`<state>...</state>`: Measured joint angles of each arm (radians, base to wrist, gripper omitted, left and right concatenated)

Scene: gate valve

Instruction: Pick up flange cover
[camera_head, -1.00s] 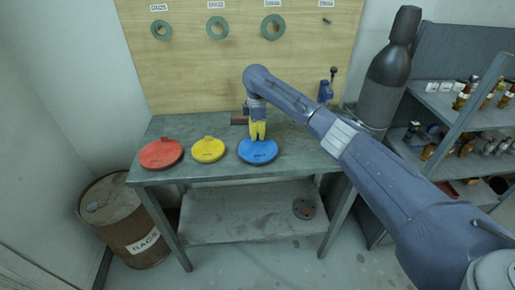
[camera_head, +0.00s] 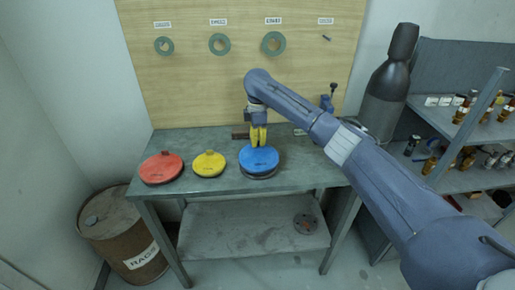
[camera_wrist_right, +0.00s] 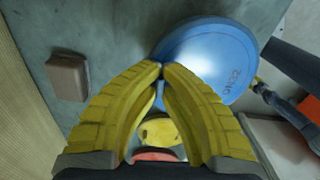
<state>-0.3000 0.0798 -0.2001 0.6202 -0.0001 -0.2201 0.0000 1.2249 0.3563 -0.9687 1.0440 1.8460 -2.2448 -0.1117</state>
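The blue flange cover (camera_head: 262,158) is at the right of three round covers at the bench. My right gripper (camera_head: 259,144) points down at its top, with the fingertips together on it. A dark band shows under the blue cover, which looks slightly raised. In the right wrist view, the yellow fingers (camera_wrist_right: 160,70) meet at the near edge of the blue cover (camera_wrist_right: 215,58); the grasped part is hidden. The yellow cover (camera_head: 209,165) and red cover (camera_head: 161,169) lie to the left. My left gripper is not in view.
A gas cylinder (camera_head: 390,85) and shelves (camera_head: 450,118) stand right. A rusty drum (camera_head: 122,230) stands left. A dark flange (camera_head: 305,224) lies on the lower shelf.

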